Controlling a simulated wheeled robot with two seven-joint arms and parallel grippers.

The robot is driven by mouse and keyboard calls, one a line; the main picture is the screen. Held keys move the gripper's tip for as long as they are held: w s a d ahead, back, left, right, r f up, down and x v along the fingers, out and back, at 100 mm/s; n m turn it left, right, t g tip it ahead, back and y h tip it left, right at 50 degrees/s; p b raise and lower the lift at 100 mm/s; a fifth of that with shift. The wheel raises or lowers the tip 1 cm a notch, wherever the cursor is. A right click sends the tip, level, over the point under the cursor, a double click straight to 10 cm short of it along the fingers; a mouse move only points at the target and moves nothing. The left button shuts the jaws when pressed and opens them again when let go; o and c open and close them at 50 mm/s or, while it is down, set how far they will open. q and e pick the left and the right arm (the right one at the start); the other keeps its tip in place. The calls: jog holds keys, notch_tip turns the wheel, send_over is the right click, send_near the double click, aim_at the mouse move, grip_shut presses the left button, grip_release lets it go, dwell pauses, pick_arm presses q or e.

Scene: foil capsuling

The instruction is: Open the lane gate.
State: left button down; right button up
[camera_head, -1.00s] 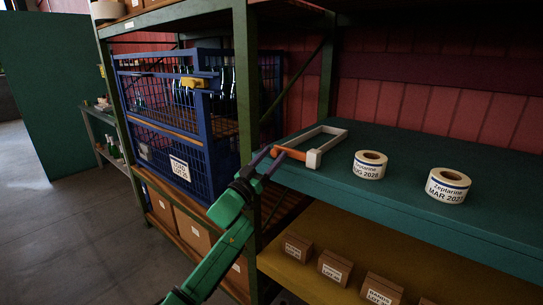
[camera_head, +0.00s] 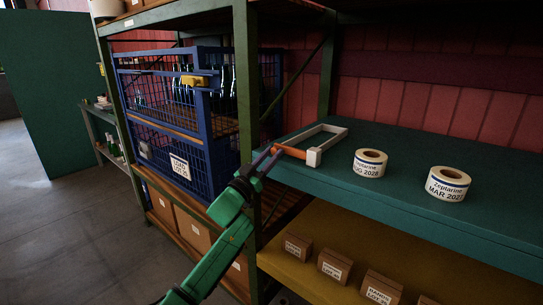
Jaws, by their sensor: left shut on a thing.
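A pale rectangular frame (camera_head: 337,139) lies on the green shelf top, with an orange bar (camera_head: 290,151) along its near left side and a pale block at its near corner. The orange bar looks like the lane gate, but no label confirms this. My left gripper (camera_head: 268,157) comes in from the lower left at the shelf's left end. Its dark purple fingers are shut on the orange bar's left end and hide that end. The bar still lies close along the frame. My right gripper is out of view.
Two label rolls, one (camera_head: 370,163) and another (camera_head: 447,184), stand on the green shelf (camera_head: 420,215) to the right. A blue wire crate (camera_head: 178,135) with bottles stands left, behind a green rack post (camera_head: 246,90). Small boxes (camera_head: 335,265) sit on the yellow shelf below.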

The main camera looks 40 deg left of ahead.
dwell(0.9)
pick_arm(q)
jog(key=d+r+m+g+h+p, duration=0.5)
jog(key=d+r+m+p, duration=0.5)
jog(key=m, duration=1.2)
jog(key=shift+r+m+g+h, duration=0.3)
jog(key=shift+r+g+h, duration=0.1)
jog(key=shift+r+h, duration=0.4)
jog(key=shift+w+d+f, duration=0.1)
jog(key=c, duration=0.6)
grip_release()
jog(key=shift+f, duration=0.1)
